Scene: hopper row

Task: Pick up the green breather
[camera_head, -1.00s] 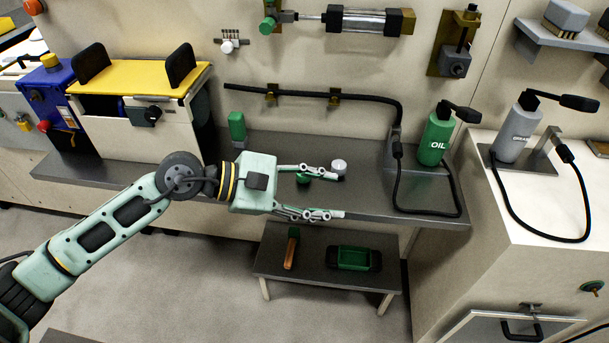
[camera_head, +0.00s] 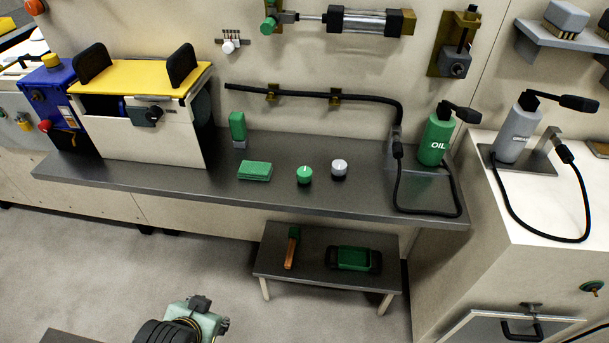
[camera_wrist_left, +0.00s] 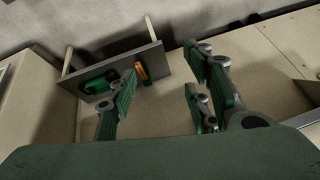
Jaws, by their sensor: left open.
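The green breather, which I take to be the small round green cap (camera_head: 304,175), stands on the grey bench top, just left of a similar white cap (camera_head: 339,167). Nothing touches it. In the head view only a piece of my left arm shows at the bottom edge, well in front of the bench; its fingers cannot be made out there. In the left wrist view my left gripper (camera_wrist_left: 158,85) is open, with nothing seen between its fingers. The breather cannot be made out in that view. My right gripper is not in view.
Below is a low shelf (camera_head: 318,262) with a green tray (camera_head: 354,258) and an orange-and-green tool (camera_head: 291,248). Bench space before the caps is clear.

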